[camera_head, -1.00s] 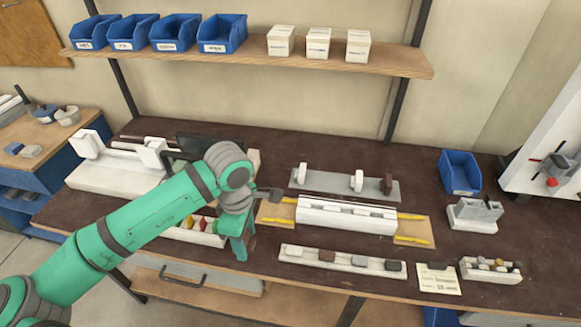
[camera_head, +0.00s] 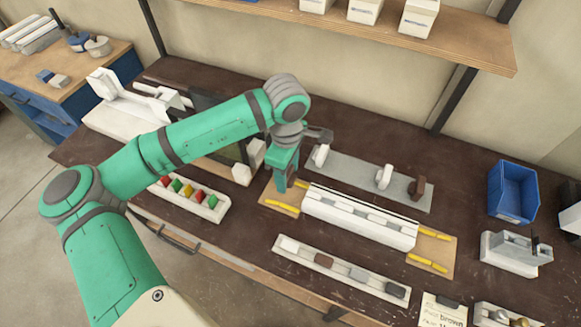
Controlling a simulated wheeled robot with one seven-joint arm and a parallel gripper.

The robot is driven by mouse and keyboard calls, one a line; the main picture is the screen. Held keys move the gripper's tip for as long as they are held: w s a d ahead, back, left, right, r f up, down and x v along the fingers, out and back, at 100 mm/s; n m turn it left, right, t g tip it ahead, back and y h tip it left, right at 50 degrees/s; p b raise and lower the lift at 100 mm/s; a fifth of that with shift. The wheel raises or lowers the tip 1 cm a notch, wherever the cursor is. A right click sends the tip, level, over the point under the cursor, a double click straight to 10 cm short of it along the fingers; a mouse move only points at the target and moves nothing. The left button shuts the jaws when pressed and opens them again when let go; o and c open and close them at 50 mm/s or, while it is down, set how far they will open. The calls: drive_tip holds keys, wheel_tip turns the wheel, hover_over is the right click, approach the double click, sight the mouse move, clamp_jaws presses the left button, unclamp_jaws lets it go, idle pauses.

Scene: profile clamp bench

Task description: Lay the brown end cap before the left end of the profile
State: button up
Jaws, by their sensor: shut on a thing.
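The white profile (camera_head: 358,217) lies in the middle of the bench, running from upper left to lower right. My gripper (camera_head: 281,188) points down over the tan pad (camera_head: 283,199) at the profile's left end, close beside that end. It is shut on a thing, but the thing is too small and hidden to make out. Whether it touches the pad I cannot tell.
A grey plate (camera_head: 350,180) with white and brown upright pieces stands behind the profile. A tray of coloured pieces (camera_head: 187,196) lies left of my gripper. A blue bin (camera_head: 512,192) and a grey-topped fixture (camera_head: 515,252) stand at right. Yellow strips lie on both pads.

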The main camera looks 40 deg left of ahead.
drive_tip(key=shift+s+f, duration=0.15)
drive_tip(key=shift+f, duration=2.5)
drive_tip(key=shift+d+f, duration=0.1)
drive_tip(key=shift+f, duration=0.15)
drive_tip(key=o, duration=1.1)
drive_tip(key=shift+r, duration=0.15)
drive_tip(key=shift+r, duration=3.85)
